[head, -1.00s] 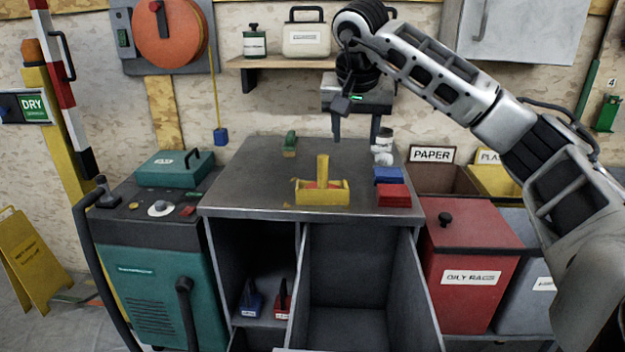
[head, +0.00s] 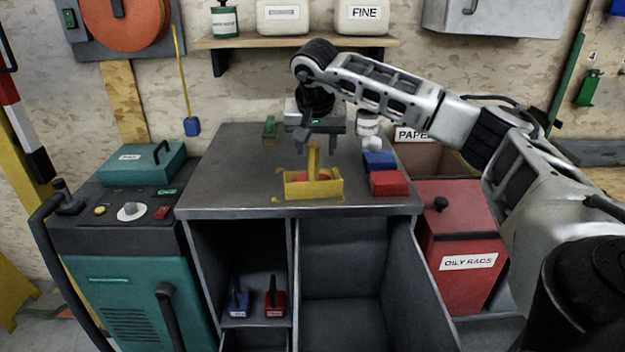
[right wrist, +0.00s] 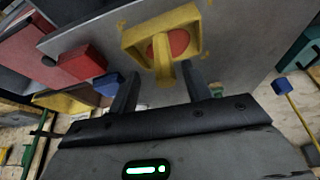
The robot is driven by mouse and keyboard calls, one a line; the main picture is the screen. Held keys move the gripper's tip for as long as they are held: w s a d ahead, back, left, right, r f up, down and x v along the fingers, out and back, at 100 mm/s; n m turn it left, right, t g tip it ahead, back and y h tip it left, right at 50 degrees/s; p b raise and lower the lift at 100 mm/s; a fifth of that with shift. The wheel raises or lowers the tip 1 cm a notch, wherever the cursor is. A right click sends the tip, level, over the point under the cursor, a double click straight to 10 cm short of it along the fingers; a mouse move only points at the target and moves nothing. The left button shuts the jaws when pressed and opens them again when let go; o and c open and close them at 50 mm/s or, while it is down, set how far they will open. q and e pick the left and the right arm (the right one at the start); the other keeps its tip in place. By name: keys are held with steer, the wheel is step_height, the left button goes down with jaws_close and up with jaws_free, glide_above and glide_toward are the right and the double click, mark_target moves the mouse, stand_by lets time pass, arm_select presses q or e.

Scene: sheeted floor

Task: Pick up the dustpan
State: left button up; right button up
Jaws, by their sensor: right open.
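The yellow dustpan (head: 330,191) sits on the grey bench top near its front edge, its handle (head: 313,162) standing upright. Something red shows inside its tray. My right gripper (head: 318,143) hangs at the top of the handle, fingers pointing down. In the right wrist view the dustpan (right wrist: 133,42) is just beyond the fingertips, and the handle end shows between the two open fingers (right wrist: 162,88). No grip on the handle is visible; whether the fingers reach past its tip I cannot tell. My left gripper is not in view.
Blue (head: 379,161) and red (head: 390,183) blocks lie right of the dustpan. A green object (head: 269,129) stands at the back left, white jars (head: 368,124) at the back right. A shelf (head: 290,42) hangs behind. The bench top left of the dustpan is clear.

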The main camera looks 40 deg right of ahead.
mark_target(314, 163)
steer(key=shift+a+x, duration=0.15)
steer(key=shift+x, duration=1.25)
steer(key=shift+a+x, duration=0.2)
steer(key=shift+x, duration=1.15)
jaws_close()
